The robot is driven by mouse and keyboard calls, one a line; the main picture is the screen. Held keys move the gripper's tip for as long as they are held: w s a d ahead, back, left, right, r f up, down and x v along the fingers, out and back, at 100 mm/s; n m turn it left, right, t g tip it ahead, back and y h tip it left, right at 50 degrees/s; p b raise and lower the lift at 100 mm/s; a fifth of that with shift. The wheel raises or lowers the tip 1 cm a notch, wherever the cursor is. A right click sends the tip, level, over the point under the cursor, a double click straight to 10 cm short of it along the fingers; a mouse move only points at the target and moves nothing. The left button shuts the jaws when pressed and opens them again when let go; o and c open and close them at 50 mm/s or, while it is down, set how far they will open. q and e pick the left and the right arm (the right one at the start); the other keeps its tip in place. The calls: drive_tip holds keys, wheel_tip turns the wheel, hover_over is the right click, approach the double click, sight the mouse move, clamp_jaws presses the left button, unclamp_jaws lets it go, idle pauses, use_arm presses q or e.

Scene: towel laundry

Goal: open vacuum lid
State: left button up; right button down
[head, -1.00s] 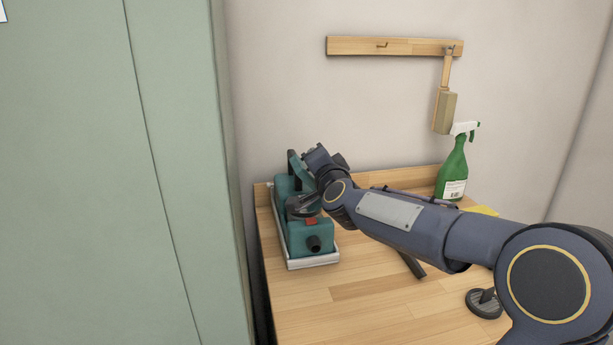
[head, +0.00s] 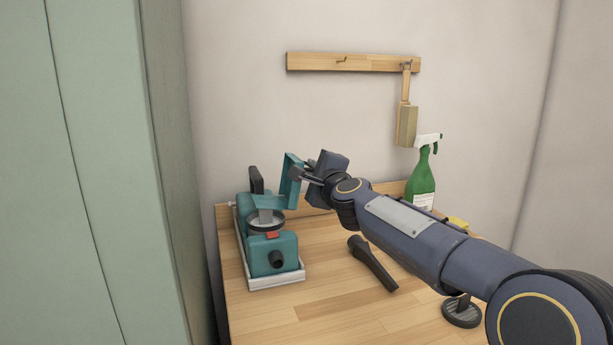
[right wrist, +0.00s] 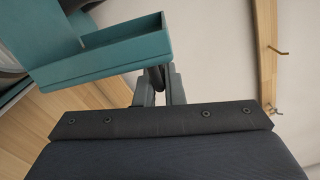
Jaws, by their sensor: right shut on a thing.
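The teal vacuum (head: 280,252) stands in a white tray (head: 277,283) at the left of the wooden table. Its teal lid (head: 291,182) is swung up and stands roughly upright on the right side, showing a round grey opening (head: 266,220) on top. My right gripper (head: 303,174) is shut on the lid at its raised edge. In the right wrist view the lid (right wrist: 100,62) fills the upper left, and the fingers (right wrist: 158,82) meet at its edge; the exact contact is partly hidden. My left gripper is in neither view.
On the table (head: 325,300) lie a black nozzle (head: 374,264) and a dark round attachment (head: 461,312). A green spray bottle (head: 421,183) stands at the back right. A brush (head: 407,125) hangs from the wall rack (head: 325,62). A green cabinet (head: 100,180) borders the left.

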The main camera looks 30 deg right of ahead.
drive_tip(key=shift+s+d+f+m+b, duration=0.1)
drive_tip(key=shift+d+f+m+b, duration=0.4)
drive_tip(key=shift+m, duration=0.3)
drive_tip(key=shift+r, duration=0.1)
drive_tip(key=c, duration=1.5)
unclamp_jaws()
drive_tip(key=shift+d, duration=0.1)
drive_tip(key=shift+c, duration=0.2)
drive_tip(key=shift+s, duration=0.1)
drive_tip(key=v, duration=0.7)
drive_tip(key=shift+s, duration=0.35)
